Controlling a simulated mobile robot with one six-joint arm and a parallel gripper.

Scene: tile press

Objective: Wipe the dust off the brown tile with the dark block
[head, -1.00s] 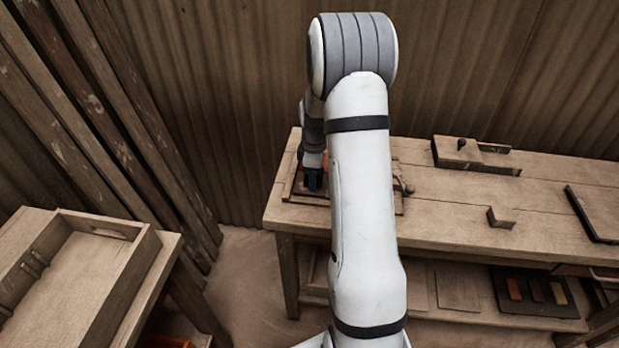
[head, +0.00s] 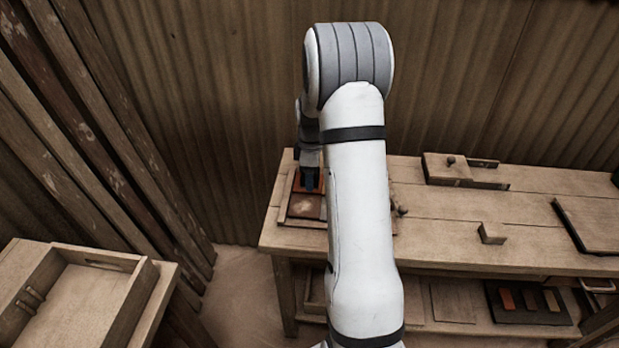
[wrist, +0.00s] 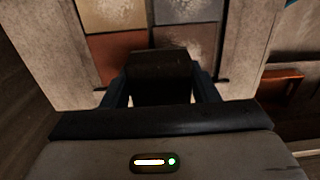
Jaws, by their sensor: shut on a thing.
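My gripper (head: 309,182) is shut on the dark block (wrist: 160,66), which shows between the two fingers in the wrist view. It is over the tile frame at the left end of the bench. A brown tile (head: 304,207) with a pale dusty patch lies just in front of the gripper in the head view. A red-orange tile is partly hidden behind the gripper. I cannot tell whether the block touches a tile.
The bench (head: 440,225) holds a wooden block with a knob (head: 448,170), a small wooden piece (head: 492,233) and a flat board (head: 590,222). A dark tray (head: 512,303) with coloured strips sits on the shelf below. An empty wooden tray (head: 70,290) stands at left.

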